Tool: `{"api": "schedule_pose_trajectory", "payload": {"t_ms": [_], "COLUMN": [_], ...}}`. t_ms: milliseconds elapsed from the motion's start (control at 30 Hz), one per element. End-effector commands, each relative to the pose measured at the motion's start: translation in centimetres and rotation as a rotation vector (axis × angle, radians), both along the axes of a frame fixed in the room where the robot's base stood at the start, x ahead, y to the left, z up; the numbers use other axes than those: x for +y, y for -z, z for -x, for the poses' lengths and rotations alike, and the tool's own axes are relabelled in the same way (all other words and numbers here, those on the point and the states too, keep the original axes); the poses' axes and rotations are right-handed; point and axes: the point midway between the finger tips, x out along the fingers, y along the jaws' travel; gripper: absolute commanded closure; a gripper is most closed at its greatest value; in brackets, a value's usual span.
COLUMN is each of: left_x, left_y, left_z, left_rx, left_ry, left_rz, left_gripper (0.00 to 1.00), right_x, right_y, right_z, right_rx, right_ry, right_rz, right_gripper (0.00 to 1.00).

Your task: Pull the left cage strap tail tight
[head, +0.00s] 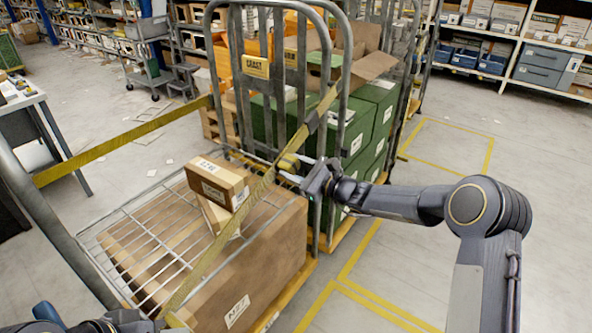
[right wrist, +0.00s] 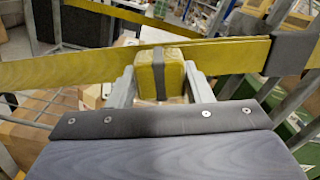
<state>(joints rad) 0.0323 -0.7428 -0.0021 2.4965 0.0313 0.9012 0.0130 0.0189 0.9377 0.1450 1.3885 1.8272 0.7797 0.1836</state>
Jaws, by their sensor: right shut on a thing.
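A yellow strap (head: 262,184) runs diagonally across the front of the cage trolley, from the lower left up to a dark buckle (head: 314,122) at the upright bars. My right gripper (head: 291,167) is at this strap, just below the buckle. In the right wrist view its two fingers (right wrist: 160,78) are shut on a thick yellow strap tail (right wrist: 175,72) with a grey band around it. The strap passes just behind this bundle. Part of my left arm shows at the bottom left, close to the strap's lower end; its fingers cannot be made out.
A second yellow strap (head: 125,139) spans the cage's left side. Small cartons (head: 219,182) lie on a wire shelf over a large brown box (head: 262,262). Green crates (head: 374,115) stand behind the bars. The floor at right, with yellow lines, is clear.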

Motion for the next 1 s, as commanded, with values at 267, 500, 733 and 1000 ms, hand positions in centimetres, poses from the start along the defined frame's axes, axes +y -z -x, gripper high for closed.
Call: {"api": "schedule_pose_trajectory", "payload": {"t_ms": [267, 500, 733, 1000], "left_x": [0.0, 0.0, 0.0, 0.0], "left_y": [0.0, 0.0, 0.7, 1.7], "left_z": [0.0, 0.0, 0.0, 0.0], "left_rx": [0.0, 0.0, 0.0, 0.0], "left_ry": [0.0, 0.0, 0.0, 0.0], "left_rz": [0.0, 0.0, 0.0, 0.0], "left_gripper": [0.64, 0.64, 0.64, 0.64], "right_x": [0.4, 0.2, -1.4, -5.0], "right_y": [0.6, 0.4, 0.5, 0.5], "right_z": [0.4, 0.2, 1.2, 3.9], "right_rx": [0.009, 0.006, 0.005, 0.006], "right_ry": [-0.012, -0.007, -0.004, -0.006], "right_rz": [0.004, 0.003, 0.002, 0.004], "right_gripper": [0.35, 0.33, 0.33, 0.33]}}
